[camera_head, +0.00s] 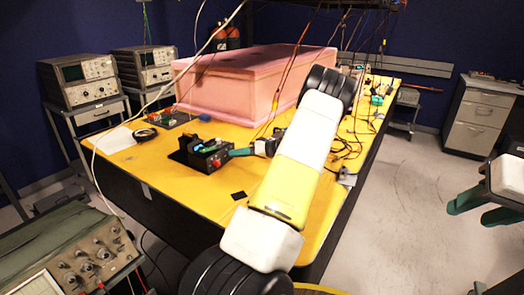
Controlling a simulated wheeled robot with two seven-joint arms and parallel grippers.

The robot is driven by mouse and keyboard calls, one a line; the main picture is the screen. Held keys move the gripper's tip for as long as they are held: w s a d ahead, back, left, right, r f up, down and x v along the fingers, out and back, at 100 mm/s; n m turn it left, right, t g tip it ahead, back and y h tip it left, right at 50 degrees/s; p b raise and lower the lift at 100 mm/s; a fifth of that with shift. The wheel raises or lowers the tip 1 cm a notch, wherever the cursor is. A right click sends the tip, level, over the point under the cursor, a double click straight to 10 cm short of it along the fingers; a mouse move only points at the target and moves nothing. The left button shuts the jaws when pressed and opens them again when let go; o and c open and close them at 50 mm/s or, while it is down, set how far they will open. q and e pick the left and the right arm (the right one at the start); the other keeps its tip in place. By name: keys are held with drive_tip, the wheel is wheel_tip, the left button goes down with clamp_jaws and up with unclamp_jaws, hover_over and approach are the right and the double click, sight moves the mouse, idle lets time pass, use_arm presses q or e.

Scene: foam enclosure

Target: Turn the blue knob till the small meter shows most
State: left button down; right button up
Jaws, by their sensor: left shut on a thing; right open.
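A small black box (200,155) with a red part (216,163) and a blue-green part on it sits on the yellow table. My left gripper (232,153) has green fingers and is at the right side of this box. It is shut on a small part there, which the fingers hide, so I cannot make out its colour. I cannot clearly make out the blue knob or the small meter's reading. My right gripper (468,210) is open and empty at the right edge of the view, away from the table.
The yellow table (150,175) also bears a large pink foam enclosure (245,85), with cables and small parts to its right. Instruments stand on carts at the back left (90,78). Another instrument (85,255) is at lower left. A drawer cabinet (478,115) stands at right; the floor before it is clear.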

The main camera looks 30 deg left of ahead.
use_arm(q)
drive_tip(key=n, duration=0.1)
drive_tip(key=n+t, duration=0.2)
drive_tip(key=shift+s+r+h, duration=0.1)
drive_tip(key=shift+s+h, duration=0.15)
drive_tip(key=shift+h, duration=0.05)
drive_tip(key=n+t, duration=0.2)
drive_tip(key=n, duration=0.1)
drive_tip(key=shift+s, duration=0.2)
drive_tip(key=n+t, duration=0.2)
drive_tip(key=n, duration=0.1)
drive_tip(key=shift+s+f+t, duration=0.2)
drive_tip(key=shift+t, duration=0.1)
drive_tip(key=shift+s+f+n+t, duration=0.15)
drive_tip(key=shift+n+t, duration=0.65)
drive_tip(key=shift+n, duration=0.8)
drive_tip(key=c, duration=1.3)
unclamp_jaws()
drive_tip(key=shift+o, duration=0.2)
